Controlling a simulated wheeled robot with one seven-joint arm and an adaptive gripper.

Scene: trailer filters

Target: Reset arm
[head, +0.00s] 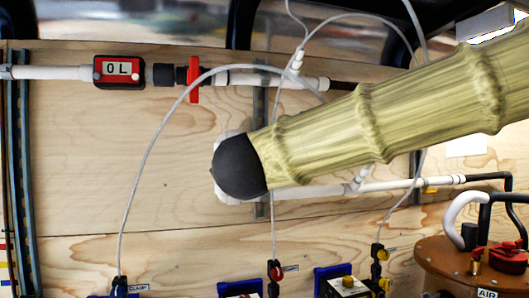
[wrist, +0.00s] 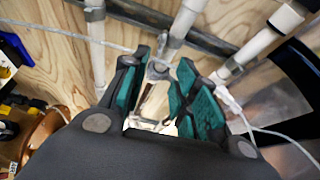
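My arm reaches in from the right in the head view, in a tan ribbed sleeve with a dark rounded end in front of the wooden wall (head: 80,150). My gripper is hidden from the head view. In the wrist view my gripper (wrist: 165,62) shows two dark fingers with green pads, a gap between them. I see nothing held in the gap, only the background with pale and grey fittings behind it. White pipes (wrist: 186,22) lie beyond the fingertips. I cannot tell how far off they are.
A meter with a red frame (head: 119,71) and a red valve handle (head: 194,79) sit on the upper white pipe (head: 50,72). A thin grey hose (head: 142,165) loops in front of the wall. A brown round lid with fittings (head: 440,262) is at lower right.

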